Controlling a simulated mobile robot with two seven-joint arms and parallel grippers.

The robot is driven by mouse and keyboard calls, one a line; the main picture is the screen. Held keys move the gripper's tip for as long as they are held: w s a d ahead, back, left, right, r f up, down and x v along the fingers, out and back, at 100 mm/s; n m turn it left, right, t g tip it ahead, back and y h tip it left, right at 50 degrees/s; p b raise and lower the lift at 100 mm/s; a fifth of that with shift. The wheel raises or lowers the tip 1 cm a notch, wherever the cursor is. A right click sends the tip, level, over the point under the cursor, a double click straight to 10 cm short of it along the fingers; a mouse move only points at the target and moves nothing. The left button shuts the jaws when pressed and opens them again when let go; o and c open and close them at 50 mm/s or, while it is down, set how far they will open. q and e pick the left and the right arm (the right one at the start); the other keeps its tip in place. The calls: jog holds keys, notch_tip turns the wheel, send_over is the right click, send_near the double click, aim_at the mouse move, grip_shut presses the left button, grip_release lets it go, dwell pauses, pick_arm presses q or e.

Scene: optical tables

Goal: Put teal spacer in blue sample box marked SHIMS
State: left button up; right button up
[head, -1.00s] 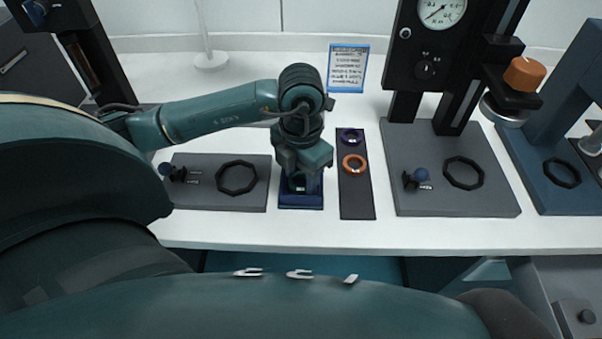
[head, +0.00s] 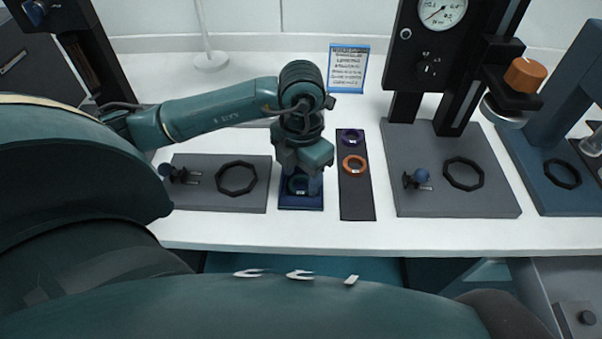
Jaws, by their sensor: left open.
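The teal spacer (head: 298,184) is a dark teal ring with a small pale tag. It lies in the blue sample box (head: 300,207), a shallow dark blue tray on the white table. My left gripper (head: 302,178) points down over the box, its fingers open around or just above the spacer. The gripper body hides the box's far part, and I cannot tell if a finger touches the ring. No SHIMS marking is readable. My right gripper is not in view.
A dark strip (head: 356,205) right of the box holds an orange ring (head: 354,164) and a purple ring (head: 352,137). Grey plates with black rings flank them, the left plate (head: 215,200) close to the box. A gauge stand (head: 425,70) rises at right. A sign (head: 347,68) stands behind.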

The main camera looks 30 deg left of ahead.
pick_arm(q)
notch_tip(320, 180, up, 11)
dwell(0.8)
